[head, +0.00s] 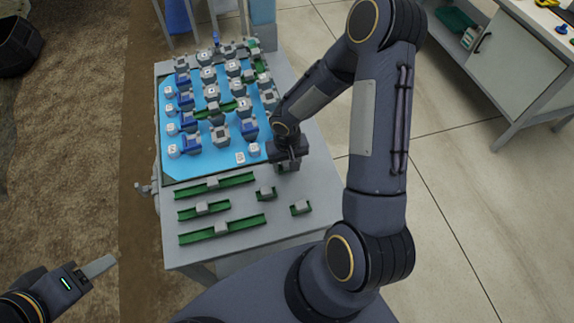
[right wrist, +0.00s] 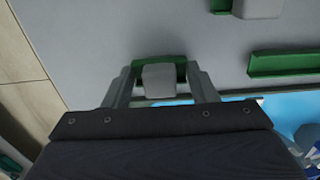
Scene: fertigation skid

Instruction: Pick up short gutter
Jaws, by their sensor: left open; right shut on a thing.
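A short green gutter with a grey block on it (right wrist: 160,60) is between the fingers of my right gripper (right wrist: 159,83) in the right wrist view. The right gripper is shut on it. In the head view my right gripper (head: 288,166) is over the table's right side, just beside the blue mat, and mostly hides this piece. Two other short gutters, one (head: 265,193) and another (head: 301,208), lie on the table in front of it. My left gripper (head: 101,266) is open and empty at the lower left, off the table.
Longer green gutters (head: 215,186) lie on the grey table (head: 320,190) near its front left. The blue mat (head: 205,158) holds several grey and blue fittings. A cabinet (head: 512,62) stands at the far right.

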